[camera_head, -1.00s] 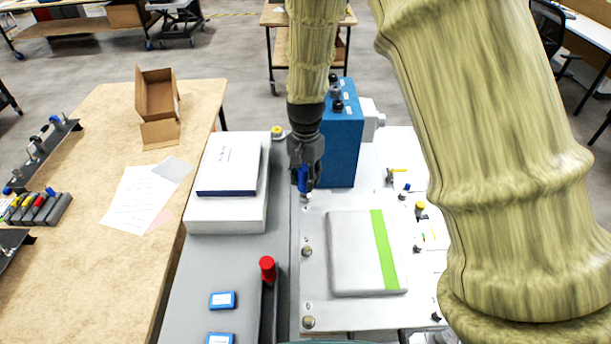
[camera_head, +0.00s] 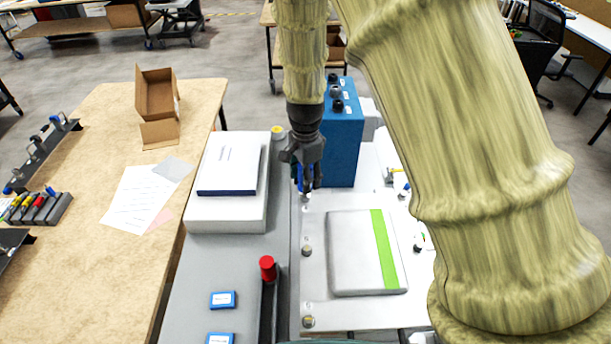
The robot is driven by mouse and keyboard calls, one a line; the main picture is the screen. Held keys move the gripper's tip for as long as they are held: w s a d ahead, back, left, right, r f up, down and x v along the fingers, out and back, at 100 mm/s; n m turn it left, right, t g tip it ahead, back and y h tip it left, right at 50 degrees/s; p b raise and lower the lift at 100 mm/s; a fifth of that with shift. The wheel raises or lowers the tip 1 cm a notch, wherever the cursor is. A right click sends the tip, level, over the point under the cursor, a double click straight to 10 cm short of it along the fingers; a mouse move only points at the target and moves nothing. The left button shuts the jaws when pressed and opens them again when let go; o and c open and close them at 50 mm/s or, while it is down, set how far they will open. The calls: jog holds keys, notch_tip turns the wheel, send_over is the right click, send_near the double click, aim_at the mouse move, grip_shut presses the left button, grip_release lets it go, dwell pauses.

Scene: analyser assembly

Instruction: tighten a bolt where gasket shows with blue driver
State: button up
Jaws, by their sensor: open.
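My gripper (camera_head: 306,183) points down over the upper left corner of the pale plate (camera_head: 315,285), close to the blue box. It is open. A blue handle (camera_head: 300,177), which looks like the blue driver, shows at its fingers; the fingers partly hide it, and I cannot tell whether they touch it. Its lower end is near the plate's corner bolt, mostly hidden. Other bolts show on the plate's left edge, one midway (camera_head: 306,250) and one at the near corner (camera_head: 308,321). I cannot make out a gasket under any bolt.
A red-handled driver (camera_head: 267,268) stands upright in a dark rack left of the plate. A blue box (camera_head: 342,150) stands just behind my gripper. A grey panel with a green stripe (camera_head: 384,250) lies on the plate. My arm covers the right side.

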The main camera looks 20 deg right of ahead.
grip_shut()
jog(key=shift+w+r, duration=0.2)
jog(key=shift+r, duration=0.3)
jog(key=shift+s+r, duration=0.25)
jog(key=shift+r, duration=0.25)
jog(key=shift+w+r, duration=0.15)
jog(key=shift+r, duration=1.8)
